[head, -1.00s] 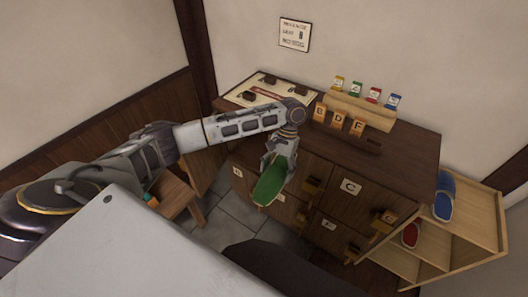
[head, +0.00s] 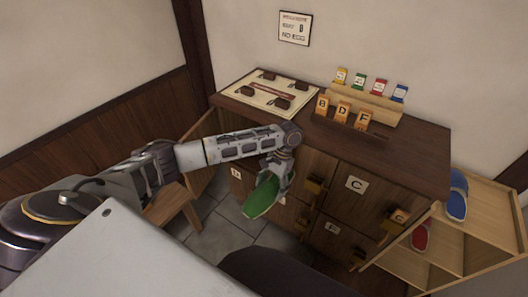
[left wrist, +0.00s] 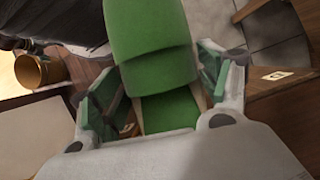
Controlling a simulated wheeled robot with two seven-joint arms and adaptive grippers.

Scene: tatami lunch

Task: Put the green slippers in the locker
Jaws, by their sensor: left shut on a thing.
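My left gripper (head: 275,165) is shut on a green slipper (head: 262,198) and holds it up in front of the wooden locker (head: 420,160). The slipper hangs tilted, its far end toward the lower left. In the left wrist view the slipper (left wrist: 155,65) fills the space between the fingers. I cannot tell whether a second green slipper is with it. The locker's left door (head: 204,150) stands open, and the arm hides much of the opening behind it. The door marked C (head: 348,205) is shut. My right gripper is not in view.
A wooden stool (head: 177,205) stands left of the locker. The locker top bears a board with dark pieces (head: 266,92), wooden tags (head: 342,112) and a rack of coloured tags (head: 365,100). A shelf (head: 480,245) at right holds a blue slipper (head: 457,195) and a red one (head: 420,237).

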